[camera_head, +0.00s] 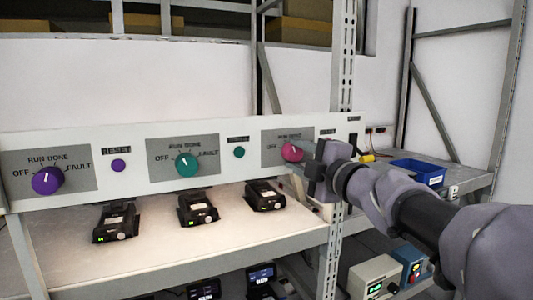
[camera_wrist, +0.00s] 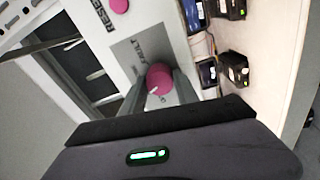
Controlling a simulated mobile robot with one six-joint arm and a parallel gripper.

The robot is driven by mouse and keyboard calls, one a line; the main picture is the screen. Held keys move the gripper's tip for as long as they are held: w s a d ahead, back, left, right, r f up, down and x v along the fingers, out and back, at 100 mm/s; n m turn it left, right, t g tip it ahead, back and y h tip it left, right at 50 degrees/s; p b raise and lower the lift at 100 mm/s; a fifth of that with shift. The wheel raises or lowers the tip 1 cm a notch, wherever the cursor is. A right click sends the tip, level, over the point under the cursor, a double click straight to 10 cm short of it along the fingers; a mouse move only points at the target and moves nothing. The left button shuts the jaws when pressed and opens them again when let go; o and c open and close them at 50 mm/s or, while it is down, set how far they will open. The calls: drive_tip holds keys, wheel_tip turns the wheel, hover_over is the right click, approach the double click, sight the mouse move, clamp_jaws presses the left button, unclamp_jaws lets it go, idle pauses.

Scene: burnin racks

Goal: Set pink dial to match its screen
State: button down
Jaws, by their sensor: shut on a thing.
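The pink dial (camera_head: 292,152) is on the right grey plate of the white panel (camera_head: 221,148) in the head view. In the wrist view the pink dial (camera_wrist: 159,80) sits between the two fingers of my gripper (camera_wrist: 158,92), which is shut on it. A white pointer mark shows on the dial's face; the labels around it are partly hidden by my fingers. My gripper (camera_head: 309,160) reaches the dial from the right in the head view. I cannot tell which screen belongs to the pink dial, and no screen text is readable.
A purple dial (camera_head: 47,180) and a teal dial (camera_head: 187,164) are on the same panel to the left. Several black devices (camera_head: 198,208) stand on the shelf below. A blue bin (camera_head: 417,172) is at the right. A pink button (camera_wrist: 119,5) shows in the wrist view.

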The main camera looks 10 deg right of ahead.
idle(0.4)
drive_tip(key=c, duration=0.9)
unclamp_jaws()
drive_tip(key=r+b+v, duration=0.1)
drive_tip(key=b+v, duration=0.1)
drive_tip(key=v, duration=1.5)
drive_tip(key=shift+s+f, duration=0.2)
drive_tip(key=shift+f, duration=0.3)
